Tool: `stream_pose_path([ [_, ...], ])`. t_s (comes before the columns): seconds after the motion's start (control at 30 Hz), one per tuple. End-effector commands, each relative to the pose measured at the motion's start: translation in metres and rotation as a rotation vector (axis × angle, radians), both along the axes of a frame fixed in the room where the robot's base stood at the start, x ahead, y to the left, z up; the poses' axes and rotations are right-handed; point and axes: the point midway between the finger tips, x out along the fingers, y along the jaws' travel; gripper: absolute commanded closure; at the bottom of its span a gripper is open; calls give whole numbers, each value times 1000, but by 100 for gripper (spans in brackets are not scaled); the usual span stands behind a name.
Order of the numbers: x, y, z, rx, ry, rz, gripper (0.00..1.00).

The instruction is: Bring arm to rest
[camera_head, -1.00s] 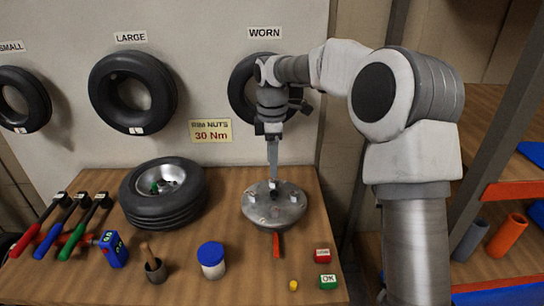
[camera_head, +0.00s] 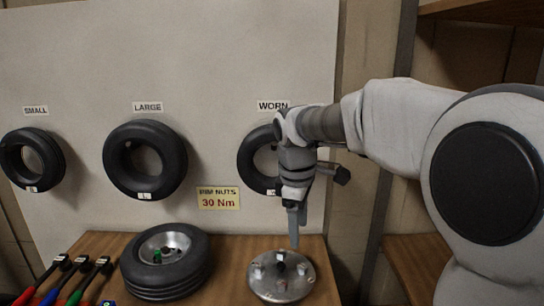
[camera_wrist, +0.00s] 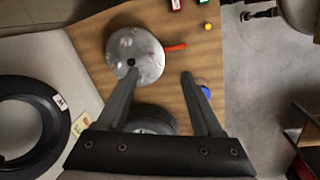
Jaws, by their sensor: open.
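My gripper (camera_head: 296,226) hangs pointing down above the back of the bench, over the round metal rim plate (camera_head: 281,277). In the wrist view my gripper (camera_wrist: 152,88) has its two fingers spread wide with nothing between them. The metal plate (camera_wrist: 133,58) lies on the wood below, near the left finger's tip. My arm reaches in from the right, bent at the elbow, and hides part of the worn tyre (camera_head: 252,163) on the wall.
A tyre on a rim (camera_head: 160,275) lies on the bench (camera_head: 224,250) at left. Coloured-handled tools (camera_head: 84,279) lie beside it. Large (camera_head: 145,160) and small (camera_head: 33,160) tyres hang on the wall. A red-handled tool (camera_wrist: 176,47) and yellow piece (camera_wrist: 208,26) show in the wrist view.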

Motion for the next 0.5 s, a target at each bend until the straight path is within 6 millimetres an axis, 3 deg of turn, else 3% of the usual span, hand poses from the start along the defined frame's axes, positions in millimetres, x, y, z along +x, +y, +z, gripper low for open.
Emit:
stream_pose_path([
  [0.2,-54,-24,24,29,-98,-251,32],
  [0.5,-128,-55,33,135,-222,-607,32],
])
